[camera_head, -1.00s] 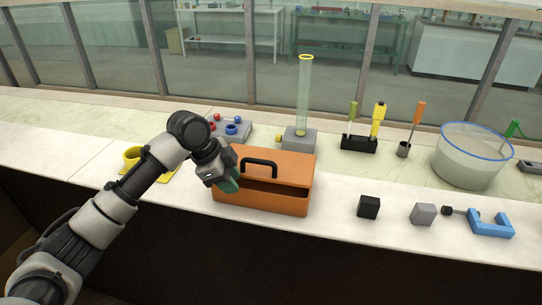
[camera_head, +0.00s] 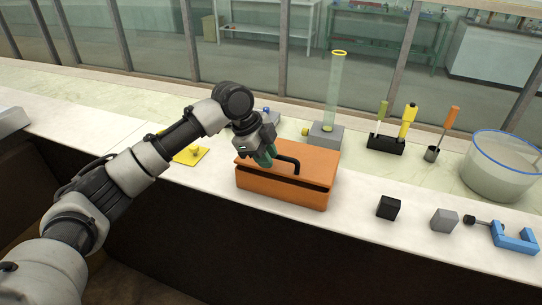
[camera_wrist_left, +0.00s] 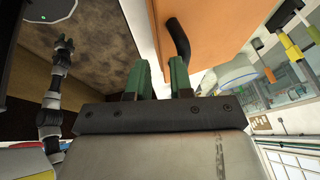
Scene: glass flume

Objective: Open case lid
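The orange case (camera_head: 280,190) stands on the white bench top in the head view, with a black handle (camera_head: 296,163) on its lid. A dark gap runs between lid and body along the front. My left gripper (camera_head: 265,156) is over the lid, beside the left end of the handle. In the left wrist view its green fingers (camera_wrist_left: 160,78) are apart with nothing clearly between them. The handle (camera_wrist_left: 178,38) lies just beyond the right finger; whether they touch is unclear. My right gripper (camera_wrist_left: 63,46) shows small at the left of the wrist view, away from the case, its fingers apart.
A black cube (camera_head: 388,207), a grey cube (camera_head: 444,220) and a blue clamp (camera_head: 515,238) lie right of the case. A tall glass cylinder (camera_head: 335,95) stands behind it. A yellow object (camera_head: 190,155) is to the left. The bench's front strip is clear.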

